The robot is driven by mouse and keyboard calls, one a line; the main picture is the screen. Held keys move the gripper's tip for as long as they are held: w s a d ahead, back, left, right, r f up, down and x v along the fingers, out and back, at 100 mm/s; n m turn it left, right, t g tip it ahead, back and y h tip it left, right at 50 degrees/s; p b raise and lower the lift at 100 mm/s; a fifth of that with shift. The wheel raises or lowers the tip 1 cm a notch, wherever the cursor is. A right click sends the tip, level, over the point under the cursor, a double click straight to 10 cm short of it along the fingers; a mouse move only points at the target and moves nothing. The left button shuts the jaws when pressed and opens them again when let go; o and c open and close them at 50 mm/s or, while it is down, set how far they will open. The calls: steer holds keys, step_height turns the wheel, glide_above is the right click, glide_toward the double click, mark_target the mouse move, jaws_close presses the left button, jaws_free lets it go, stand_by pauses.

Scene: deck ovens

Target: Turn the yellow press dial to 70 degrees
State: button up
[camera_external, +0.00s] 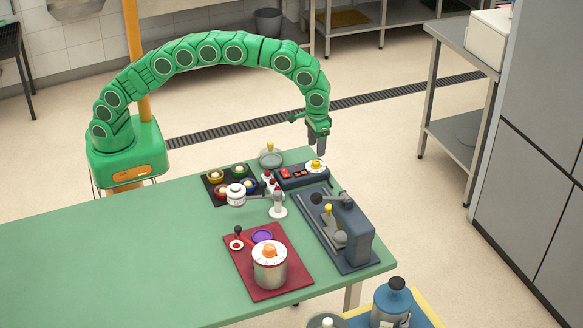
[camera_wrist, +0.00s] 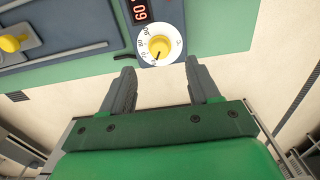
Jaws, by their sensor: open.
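The yellow press dial (camera_external: 315,166) sits on a white disc with marks, at the right end of a dark control box (camera_external: 290,178) near the table's far right corner. In the wrist view the yellow dial (camera_wrist: 159,47) is near the top centre, with its numbered white ring around it. A red-lit display (camera_wrist: 139,11) beside it seems to read 60. My gripper (camera_external: 319,151) hangs above the dial, pointing down. In the wrist view my gripper's two fingers (camera_wrist: 164,82) are apart with nothing between them, the dial lying beyond their tips.
A dark press (camera_external: 350,232) with a lever stands in front of the box. A tray of coloured bowls (camera_external: 212,191), a white-lidded pot (camera_external: 269,270) on a red mat and a glass dish (camera_external: 270,160) are nearby. The left of the green table (camera_external: 90,255) is clear.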

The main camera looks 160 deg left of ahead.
mark_target(316, 161)
step_height(316, 161, down, 6)
steer(key=shift+f, duration=0.25)
steer(key=c, duration=1)
steer(key=m, duration=0.4)
steer(key=shift+r, duration=0.1)
steer(key=shift+m, duration=1.9)
